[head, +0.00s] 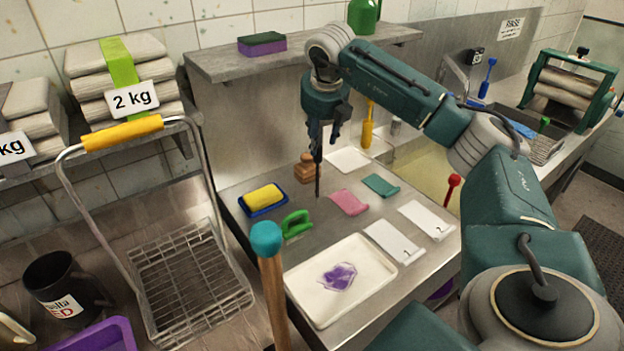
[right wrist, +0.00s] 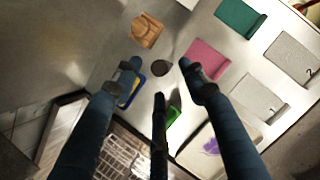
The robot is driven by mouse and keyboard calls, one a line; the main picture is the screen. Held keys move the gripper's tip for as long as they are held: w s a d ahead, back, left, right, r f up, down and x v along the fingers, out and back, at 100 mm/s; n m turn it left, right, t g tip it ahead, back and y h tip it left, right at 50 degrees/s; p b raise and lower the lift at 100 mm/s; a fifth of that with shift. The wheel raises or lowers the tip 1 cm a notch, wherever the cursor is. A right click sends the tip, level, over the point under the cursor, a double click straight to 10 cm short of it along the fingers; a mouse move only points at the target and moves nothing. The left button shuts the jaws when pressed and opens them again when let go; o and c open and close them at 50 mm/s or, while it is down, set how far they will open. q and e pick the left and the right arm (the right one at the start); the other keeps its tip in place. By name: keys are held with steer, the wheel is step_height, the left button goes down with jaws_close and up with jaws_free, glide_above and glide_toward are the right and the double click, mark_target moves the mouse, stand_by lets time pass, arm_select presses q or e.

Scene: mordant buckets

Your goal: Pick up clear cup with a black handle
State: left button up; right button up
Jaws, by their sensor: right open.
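I cannot make out a clear cup with a black handle for certain in either view. A small dark round thing (right wrist: 161,68) shows between my right fingertips in the right wrist view; I cannot tell whether it is the cup. My right gripper (head: 320,168) points down over the steel worktop (head: 240,222). Its fingers are spread and empty, and they also show in the right wrist view (right wrist: 159,76). A black mug (head: 62,285) with a printed label stands at the lower left; it looks opaque. My left gripper is not in view.
Around the gripper lie a brown wooden block (head: 305,168), a yellow sponge in a blue dish (head: 263,197), a green-handled thing (head: 296,224), a pink cloth (head: 349,202) and a white tray (head: 310,300). A wire basket (head: 190,275) stands left. A shelf (head: 300,62) runs behind.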

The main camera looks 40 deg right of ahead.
mark_target(319, 148)
steer(key=x, duration=0.1)
steer(key=p+x, duration=0.1)
steer(key=x, duration=0.1)
steer(key=shift+s+a+f+p, duration=0.2)
steer(key=shift+f+p, duration=0.1)
steer(key=shift+f, duration=0.1)
steer(key=shift+w+d+f, duration=0.15)
steer(key=shift+f, duration=0.3)
jaws_close()
